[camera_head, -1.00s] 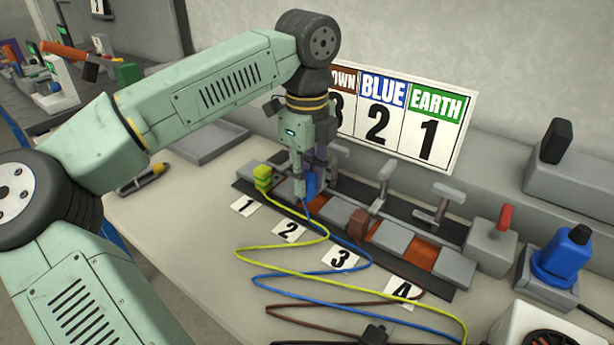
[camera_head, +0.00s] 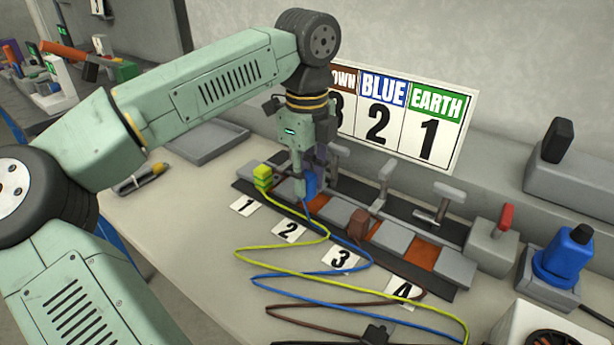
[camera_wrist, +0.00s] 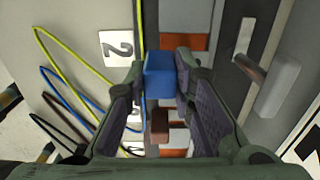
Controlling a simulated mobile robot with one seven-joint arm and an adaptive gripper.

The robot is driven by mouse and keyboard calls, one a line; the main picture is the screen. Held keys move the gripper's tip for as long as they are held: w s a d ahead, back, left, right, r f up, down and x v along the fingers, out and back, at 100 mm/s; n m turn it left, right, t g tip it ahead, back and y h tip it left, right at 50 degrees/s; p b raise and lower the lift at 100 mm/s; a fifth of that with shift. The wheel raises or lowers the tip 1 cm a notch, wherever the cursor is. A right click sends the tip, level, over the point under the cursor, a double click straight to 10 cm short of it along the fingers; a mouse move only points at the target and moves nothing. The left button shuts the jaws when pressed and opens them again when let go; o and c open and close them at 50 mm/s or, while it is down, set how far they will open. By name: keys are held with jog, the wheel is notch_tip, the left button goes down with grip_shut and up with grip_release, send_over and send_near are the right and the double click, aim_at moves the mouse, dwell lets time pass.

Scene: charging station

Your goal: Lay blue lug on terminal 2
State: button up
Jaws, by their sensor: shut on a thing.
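My gripper (camera_head: 306,188) points down and is shut on the blue lug (camera_head: 311,184). In the wrist view the blue lug (camera_wrist: 160,76) sits between the two fingers of my gripper (camera_wrist: 161,80). It is at the orange pad of terminal 2 (camera_head: 318,203), behind the number 2 label (camera_head: 290,231). I cannot tell whether it touches the pad. An orange pad (camera_wrist: 185,42) shows beyond the lug in the wrist view. A blue cable (camera_head: 330,236) runs from the lug across the table.
The yellow-green lug (camera_head: 263,177) is at terminal 1 and the brown lug (camera_head: 358,223) at terminal 3. Terminal 4's orange pad (camera_head: 422,255) is bare. Clamp levers (camera_head: 385,178) stand behind the row. Yellow and brown cables lie on the table in front.

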jog(key=shift+f+b, duration=1.45)
jog(key=shift+f, duration=0.2)
jog(key=o, duration=1.1)
notch_tip(320, 180, up, 12)
dwell(0.4)
jog(key=shift+s+f, duration=0.1)
